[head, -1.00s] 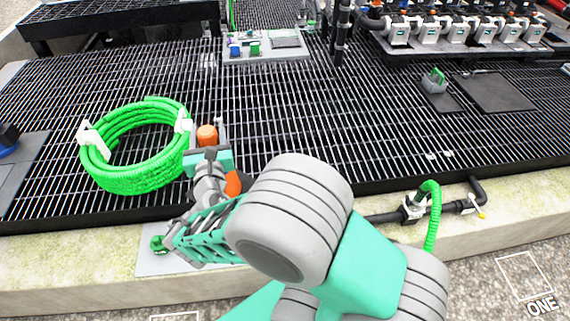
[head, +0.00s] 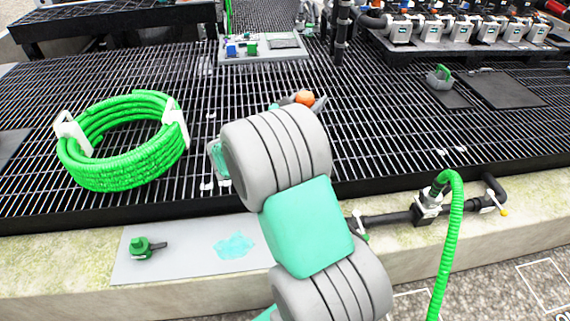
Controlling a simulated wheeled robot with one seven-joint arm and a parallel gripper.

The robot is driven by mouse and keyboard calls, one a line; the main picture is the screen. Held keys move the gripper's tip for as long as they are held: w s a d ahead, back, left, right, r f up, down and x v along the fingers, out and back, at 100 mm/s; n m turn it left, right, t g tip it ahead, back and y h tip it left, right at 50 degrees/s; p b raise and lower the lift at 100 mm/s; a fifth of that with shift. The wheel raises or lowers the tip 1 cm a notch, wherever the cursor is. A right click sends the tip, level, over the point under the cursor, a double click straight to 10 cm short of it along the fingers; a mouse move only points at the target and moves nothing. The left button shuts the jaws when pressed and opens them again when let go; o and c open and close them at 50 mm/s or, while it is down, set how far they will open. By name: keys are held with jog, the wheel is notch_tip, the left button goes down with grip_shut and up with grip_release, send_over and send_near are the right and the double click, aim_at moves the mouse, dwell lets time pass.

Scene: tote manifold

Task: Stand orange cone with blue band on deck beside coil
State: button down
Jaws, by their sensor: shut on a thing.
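The green coil (head: 120,178) lies on the black grating deck (head: 390,135) at the left, with white clips around it. An orange rounded tip (head: 305,97), which looks like the top of the cone, shows between the grey fingers of my gripper (head: 300,101). My gripper is shut on it, well to the right of the coil and apart from it. My own arm hides the rest of the cone and most of the gripper. No blue band is visible, and I cannot tell whether the cone touches the deck.
A grey plate (head: 185,265) with a green valve lies on the front ledge. A pipe fitting with a green hose (head: 448,220) stands at the front right. A panel (head: 265,50) and a valve manifold (head: 455,30) are at the back. Open grating lies between coil and gripper.

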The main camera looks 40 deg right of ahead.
jog(key=w+d+f+b, duration=0.3)
jog(key=d+f, duration=0.4)
jog(key=w+d+f+g+b, duration=0.1)
jog(key=w+d+f+b, duration=0.2)
jog(key=d+f, duration=0.3)
jog(key=shift+w+d+f+m+b, duration=0.15)
jog(key=shift+d+f+m+b, duration=0.25)
jog(key=shift+d+b, duration=0.2)
jog(key=shift+f, duration=0.1)
jog(key=c, duration=0.6)
grip_release()
